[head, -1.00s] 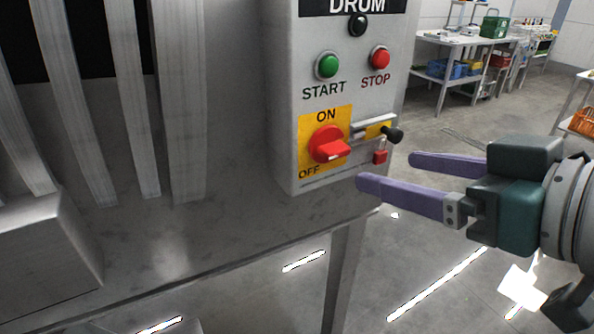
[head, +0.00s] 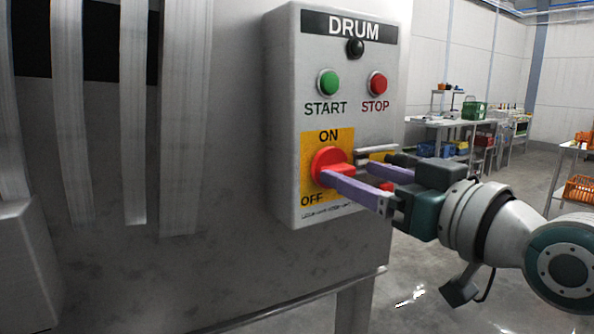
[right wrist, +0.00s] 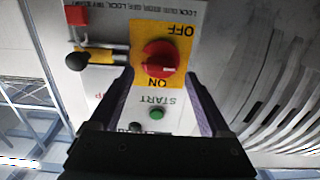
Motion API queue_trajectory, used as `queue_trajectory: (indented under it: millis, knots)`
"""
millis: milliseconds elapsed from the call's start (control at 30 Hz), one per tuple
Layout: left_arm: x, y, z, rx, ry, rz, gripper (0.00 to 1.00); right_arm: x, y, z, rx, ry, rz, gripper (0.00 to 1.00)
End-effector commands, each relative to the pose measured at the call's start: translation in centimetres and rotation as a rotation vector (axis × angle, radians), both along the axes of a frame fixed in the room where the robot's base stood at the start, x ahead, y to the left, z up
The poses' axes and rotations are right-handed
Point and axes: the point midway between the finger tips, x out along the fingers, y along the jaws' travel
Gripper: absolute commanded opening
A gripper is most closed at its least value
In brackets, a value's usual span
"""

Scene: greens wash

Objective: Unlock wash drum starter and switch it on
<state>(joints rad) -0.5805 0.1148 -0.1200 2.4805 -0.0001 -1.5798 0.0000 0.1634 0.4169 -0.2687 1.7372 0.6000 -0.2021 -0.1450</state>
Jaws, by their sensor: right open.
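The grey drum starter box (head: 343,125) carries a red rotary switch (head: 328,160) on a yellow ON/OFF plate (head: 311,188). My right gripper (head: 346,170) is open in front of the switch. In the right wrist view its purple fingers (right wrist: 160,100) lie on either side of the switch's line, with the red switch (right wrist: 157,60) ahead between them. Contact cannot be told. A metal bolt with a black ball knob (right wrist: 76,61) lies beside the switch, near a red padlock (right wrist: 76,15). In the head view my gripper partly hides the bolt (head: 376,150) and padlock. My left gripper is not in view.
A green START button (head: 328,83), a red STOP button (head: 377,83) and a black round fitting (head: 355,47) sit above the switch. Shelves (head: 468,125) with crates stand far back right.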

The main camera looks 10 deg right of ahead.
Motion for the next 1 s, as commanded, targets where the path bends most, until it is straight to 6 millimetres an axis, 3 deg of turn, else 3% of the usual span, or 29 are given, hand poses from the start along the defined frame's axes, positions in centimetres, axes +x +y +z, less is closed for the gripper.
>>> queue_trajectory:
  millis: [200, 567, 1000]
  knots:
    - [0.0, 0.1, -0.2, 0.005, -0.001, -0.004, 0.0, 2.2, 0.8, 0.0, 0.0, 0.0, 0.001, 0.81]
    - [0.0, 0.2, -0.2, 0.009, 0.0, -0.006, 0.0, 2.6, 0.9, 0.0, 0.0, 0.001, 0.0, 0.8]
    - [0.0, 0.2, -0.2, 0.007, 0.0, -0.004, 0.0, 2.5, 0.9, 0.0, 0.0, 0.001, 0.0, 0.31]
